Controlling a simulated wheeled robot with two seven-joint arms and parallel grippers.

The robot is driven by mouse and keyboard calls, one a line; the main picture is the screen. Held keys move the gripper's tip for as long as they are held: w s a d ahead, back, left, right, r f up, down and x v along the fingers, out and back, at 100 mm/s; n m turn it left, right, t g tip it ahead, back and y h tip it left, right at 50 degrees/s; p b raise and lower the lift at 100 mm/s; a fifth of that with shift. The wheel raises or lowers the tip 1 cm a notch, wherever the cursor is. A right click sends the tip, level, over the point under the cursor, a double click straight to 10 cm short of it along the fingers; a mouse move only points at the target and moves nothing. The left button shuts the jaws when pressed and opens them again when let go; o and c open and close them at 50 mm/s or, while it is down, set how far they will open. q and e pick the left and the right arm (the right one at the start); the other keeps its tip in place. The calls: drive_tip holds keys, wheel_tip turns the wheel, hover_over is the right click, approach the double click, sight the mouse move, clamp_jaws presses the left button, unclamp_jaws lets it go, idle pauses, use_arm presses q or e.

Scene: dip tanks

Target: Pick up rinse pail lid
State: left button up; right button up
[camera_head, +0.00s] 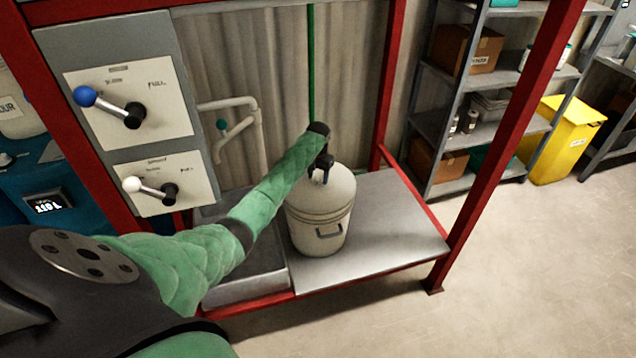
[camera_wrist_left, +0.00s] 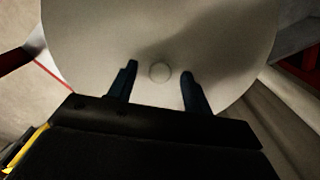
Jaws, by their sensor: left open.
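The rinse pail (camera_head: 318,222) is a cream bucket with a dark side handle, standing upright on the metal bench. Its pale round lid (camera_head: 341,184) is on top of it. In the left wrist view the lid (camera_wrist_left: 160,35) fills much of the picture, with a small round knob (camera_wrist_left: 160,72) near its middle. My left gripper (camera_head: 321,176) is over the lid, pointing down. In the left wrist view its two fingers (camera_wrist_left: 158,82) are apart, one on each side of the knob, with gaps between. I cannot tell how high the fingertips are above the lid. My right gripper is not in view.
The bench (camera_head: 390,225) is bare right of the pail. A grey tank (camera_head: 245,277) stands left of it. Red posts (camera_head: 505,130) frame the station. A lever panel (camera_head: 130,95) stands at left and a pipe (camera_head: 255,125) behind. Shelves (camera_head: 480,138) and a yellow bin (camera_head: 558,140) are at right.

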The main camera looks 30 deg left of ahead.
use_arm(q)
drive_tip(key=shift+f, duration=0.25)
drive_tip(key=shift+c, duration=0.2)
clamp_jaws()
drive_tip(key=shift+r, duration=0.1)
